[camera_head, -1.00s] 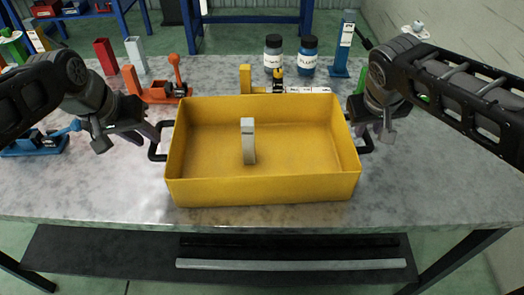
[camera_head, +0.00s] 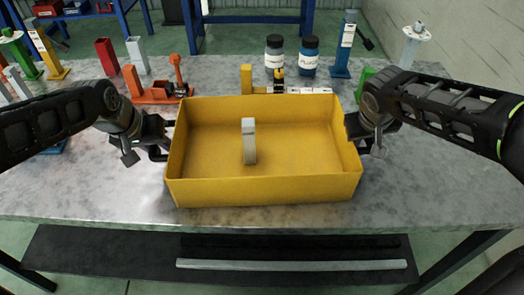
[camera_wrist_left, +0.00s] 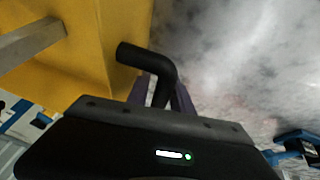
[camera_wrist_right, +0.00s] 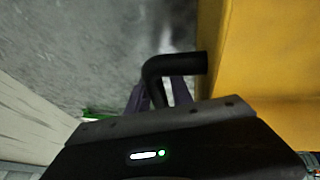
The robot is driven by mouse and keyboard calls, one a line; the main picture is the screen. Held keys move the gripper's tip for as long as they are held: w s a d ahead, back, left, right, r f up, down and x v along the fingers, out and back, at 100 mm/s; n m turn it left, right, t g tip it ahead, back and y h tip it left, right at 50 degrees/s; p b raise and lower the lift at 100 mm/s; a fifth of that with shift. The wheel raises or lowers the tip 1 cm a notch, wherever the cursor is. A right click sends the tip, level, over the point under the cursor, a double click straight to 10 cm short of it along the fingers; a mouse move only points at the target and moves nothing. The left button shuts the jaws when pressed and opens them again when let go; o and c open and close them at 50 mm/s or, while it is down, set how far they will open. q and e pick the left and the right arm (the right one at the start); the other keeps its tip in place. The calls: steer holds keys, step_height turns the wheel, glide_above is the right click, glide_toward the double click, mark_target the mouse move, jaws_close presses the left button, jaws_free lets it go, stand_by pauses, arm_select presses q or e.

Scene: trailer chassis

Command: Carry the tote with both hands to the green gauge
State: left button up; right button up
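The yellow tote (camera_head: 262,190) stands on the grey table with a light grey upright piece (camera_head: 249,140) inside it. My left gripper (camera_head: 160,140) is at the tote's left handle; in the left wrist view its fingers lie either side of the black handle (camera_wrist_left: 160,70). My right gripper (camera_head: 362,137) is at the right handle; in the right wrist view its fingers lie either side of that black handle (camera_wrist_right: 170,68). I cannot tell whether either grips firmly. A green piece (camera_head: 367,78), perhaps the green gauge, is partly hidden behind my right arm; another green stand (camera_head: 22,55) is at far left.
Behind the tote are a yellow gauge (camera_head: 247,78), an orange clamp (camera_head: 152,93), two dark bottles (camera_head: 309,58) and a blue post (camera_head: 344,45). Red (camera_head: 107,57) and white blocks stand back left. The table's front strip (camera_head: 300,215) and right side are clear.

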arm_select(q)
jaws_close()
arm_select(e)
jaws_close()
arm_select(q)
steer(key=shift+r, duration=0.1)
arm_select(e)
steer(key=shift+r, duration=0.1)
stand_by(0.9)
